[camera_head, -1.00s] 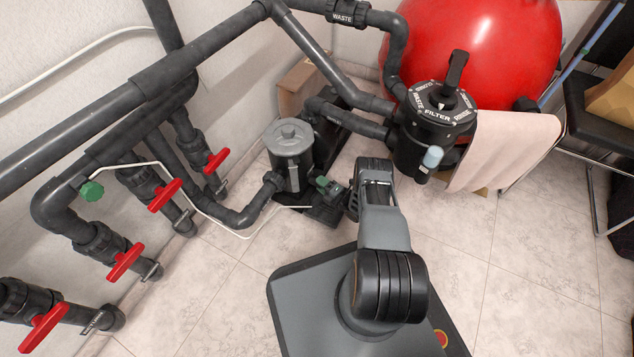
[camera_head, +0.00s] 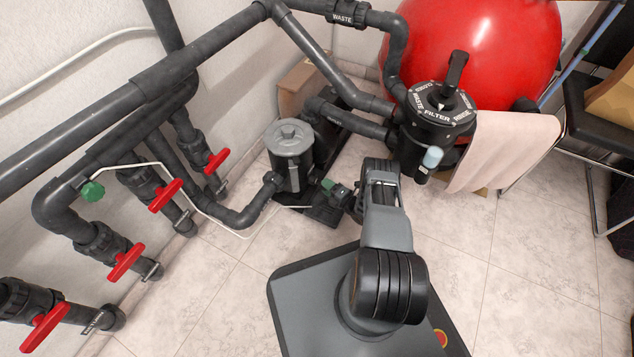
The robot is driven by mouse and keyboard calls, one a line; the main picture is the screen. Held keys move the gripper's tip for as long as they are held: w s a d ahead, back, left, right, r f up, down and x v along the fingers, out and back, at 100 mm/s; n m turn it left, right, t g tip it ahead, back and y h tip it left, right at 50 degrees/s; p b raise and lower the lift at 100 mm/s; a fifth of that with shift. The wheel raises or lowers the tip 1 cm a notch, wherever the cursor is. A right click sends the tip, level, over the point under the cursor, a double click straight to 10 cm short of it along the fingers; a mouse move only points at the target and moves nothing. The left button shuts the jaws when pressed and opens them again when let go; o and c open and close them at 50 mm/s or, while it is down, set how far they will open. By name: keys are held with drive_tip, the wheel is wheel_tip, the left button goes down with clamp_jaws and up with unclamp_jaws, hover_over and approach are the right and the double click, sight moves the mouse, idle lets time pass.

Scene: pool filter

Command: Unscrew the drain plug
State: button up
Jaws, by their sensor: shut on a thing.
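The pump (camera_head: 290,158) stands on the floor, with a grey lidded strainer pot and a dark base. My gripper (camera_head: 335,189) is low to the right of the pot, pointing left towards it. The piece seems slightly apart from the pot. The thread and the drain hole are too small to make out, and my wrist covers part of the view.
A black multiport valve (camera_head: 437,112) and red filter tank (camera_head: 480,45) stand behind. A pink towel (camera_head: 505,150) hangs at the right. Grey pipes with red-handled valves (camera_head: 165,195) line the left wall. A thin white tube (camera_head: 225,231) reaches towards the pump. Floor tiles at right are clear.

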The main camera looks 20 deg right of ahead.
drive_tip(key=shift+s+d, duration=1.25)
drive_tip(key=shift+s, duration=0.1)
